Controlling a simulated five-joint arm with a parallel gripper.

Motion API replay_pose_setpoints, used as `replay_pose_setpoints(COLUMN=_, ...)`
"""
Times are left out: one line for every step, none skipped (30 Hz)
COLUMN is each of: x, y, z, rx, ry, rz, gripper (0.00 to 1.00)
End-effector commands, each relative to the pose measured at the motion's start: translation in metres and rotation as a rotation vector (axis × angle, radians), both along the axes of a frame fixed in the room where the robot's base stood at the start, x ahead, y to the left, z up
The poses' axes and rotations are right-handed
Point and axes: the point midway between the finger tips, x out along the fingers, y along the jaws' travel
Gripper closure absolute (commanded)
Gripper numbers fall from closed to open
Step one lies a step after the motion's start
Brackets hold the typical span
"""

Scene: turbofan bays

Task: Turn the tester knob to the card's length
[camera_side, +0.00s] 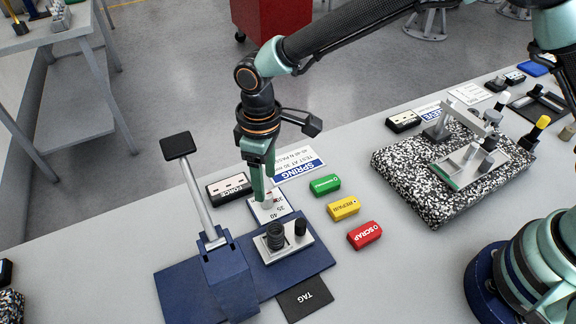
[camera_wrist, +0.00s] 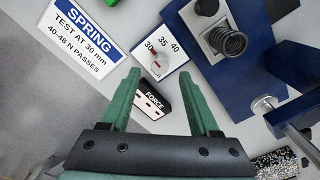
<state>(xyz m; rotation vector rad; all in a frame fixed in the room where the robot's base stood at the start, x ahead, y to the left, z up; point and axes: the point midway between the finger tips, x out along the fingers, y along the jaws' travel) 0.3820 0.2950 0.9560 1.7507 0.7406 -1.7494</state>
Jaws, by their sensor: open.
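The card (camera_side: 300,165) lies flat behind the tester; in the wrist view the card (camera_wrist: 75,32) reads "SPRING, TEST AT 30 mm, 40-48 N PASSES". My gripper (camera_side: 267,201) is open and empty above the dial. In the wrist view the knob lies between the open fingertips (camera_wrist: 160,74). The side view mostly hides the knob behind a finger.
The blue tester (camera_side: 230,280) has a raised lever (camera_side: 198,195) and a grey block holding a dark spring (camera_side: 275,236). The FORCE display (camera_side: 228,188) stands beside the dial. Green (camera_side: 325,185), yellow (camera_side: 343,208) and red (camera_side: 364,235) tags lie right. A speckled block (camera_side: 425,195) stands farther right.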

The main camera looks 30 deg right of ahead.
Motion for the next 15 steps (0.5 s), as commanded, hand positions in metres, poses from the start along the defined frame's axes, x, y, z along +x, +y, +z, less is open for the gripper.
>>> replay_pose_setpoints(x=0.001, y=0.001, z=0.013, rx=0.004, ry=-0.005, rz=0.000, gripper=0.38)
replay_pose_setpoints(x=0.001, y=0.000, z=0.019, rx=0.002, ry=-0.004, rz=0.000, gripper=0.38)
replay_pose_setpoints(x=0.001, y=0.001, z=0.027, rx=0.003, ry=-0.004, rz=0.000, gripper=0.38)
replay_pose_setpoints(x=0.001, y=0.000, z=0.032, rx=0.002, ry=-0.004, rz=0.000, gripper=0.38)
replay_pose_setpoints(x=0.001, y=0.001, z=0.038, rx=0.003, ry=-0.004, rz=0.000, gripper=0.38)
replay_pose_setpoints(x=0.001, y=0.001, z=0.044, rx=0.002, ry=-0.004, rz=0.000, gripper=0.38)
replay_pose_setpoints(x=0.001, y=0.000, z=0.049, rx=0.002, ry=-0.004, rz=0.000, gripper=0.38)
replay_pose_setpoints(x=0.001, y=0.000, z=0.053, rx=0.002, ry=-0.004, rz=0.000, gripper=0.38)
replay_pose_setpoints(x=0.001, y=0.000, z=0.057, rx=0.002, ry=-0.002, rz=0.000, gripper=0.38)
replay_pose_setpoints(x=0.001, y=0.000, z=0.060, rx=0.002, ry=-0.002, rz=0.000, gripper=0.38)
replay_pose_setpoints(x=0.000, y=0.000, z=0.063, rx=0.001, ry=-0.001, rz=0.000, gripper=0.38)
replay_pose_setpoints(x=0.000, y=0.000, z=0.065, rx=0.001, ry=-0.001, rz=0.000, gripper=0.38)
replay_pose_setpoints(x=0.000, y=0.000, z=0.067, rx=0.001, ry=-0.001, rz=0.000, gripper=0.38)
replay_pose_setpoints(x=0.000, y=0.000, z=0.068, rx=0.001, ry=-0.001, rz=0.000, gripper=0.38)
replay_pose_setpoints(x=0.000, y=0.000, z=0.070, rx=0.001, ry=-0.001, rz=0.000, gripper=0.38)
